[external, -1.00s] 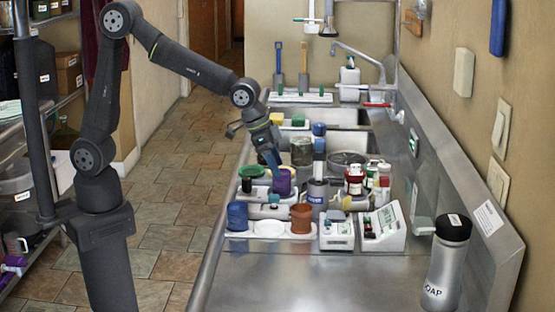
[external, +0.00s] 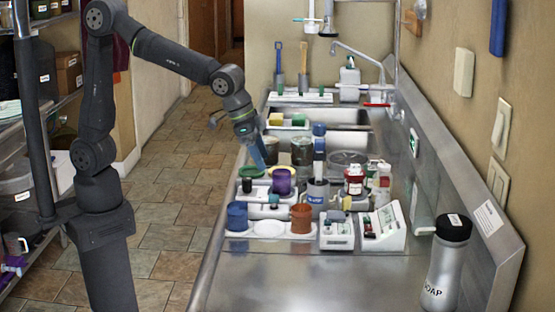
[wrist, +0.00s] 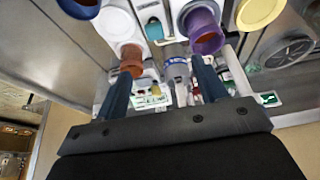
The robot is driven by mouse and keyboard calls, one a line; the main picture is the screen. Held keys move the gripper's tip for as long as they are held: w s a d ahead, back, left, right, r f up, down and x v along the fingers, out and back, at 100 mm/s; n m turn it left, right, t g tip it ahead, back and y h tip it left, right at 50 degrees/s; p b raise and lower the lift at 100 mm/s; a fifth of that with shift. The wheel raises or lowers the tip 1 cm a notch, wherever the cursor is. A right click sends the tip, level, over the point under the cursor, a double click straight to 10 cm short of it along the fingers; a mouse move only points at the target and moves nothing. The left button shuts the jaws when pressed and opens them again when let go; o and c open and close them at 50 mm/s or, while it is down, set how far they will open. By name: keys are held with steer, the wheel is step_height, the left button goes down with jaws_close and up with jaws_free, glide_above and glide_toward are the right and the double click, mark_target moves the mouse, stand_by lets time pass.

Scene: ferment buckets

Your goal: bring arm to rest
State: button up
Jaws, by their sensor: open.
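My gripper (external: 258,158) hangs above the left edge of the steel counter (external: 270,290), just behind and left of a purple cup (external: 282,182). In the wrist view my gripper (wrist: 160,75) has its two blue fingers spread wide apart with nothing held between them. The purple cup also shows in the wrist view (wrist: 205,38), beyond the right fingertip. The brown-red cup (wrist: 131,62) shows near the left fingertip. My gripper appears apart from the cups.
Blue (external: 237,216) and brown-red cups stand on a white tray (external: 268,229) at the counter's left. Jars, bottles and small devices crowd the middle. A soap bottle (external: 447,265) stands front right. The counter's front is clear. A shelf (external: 62,100) stands left of my arm.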

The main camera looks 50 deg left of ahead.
steer(key=s+d+f+m+g+h, duration=0.1)
steer(key=s+d+m, duration=0.2)
steer(key=s, duration=0.4)
steer(key=s+d+m+g, duration=0.15)
steer(key=s+d, duration=0.25)
steer(key=s, duration=0.4)
steer(key=shift+m+t, duration=0.35)
steer(key=shift+m, duration=0.1)
steer(key=w+f, duration=0.2)
steer(key=w, duration=0.1)
steer(key=w+f, duration=0.2)
steer(key=w, duration=0.2)
steer(key=w+f, duration=0.3)
steer(key=shift+w+d, duration=0.35)
steer(key=shift+w+f, duration=0.2)
steer(key=shift+f, duration=0.3)
steer(key=shift+w+f, duration=0.2)
steer(key=shift+f, duration=0.9)
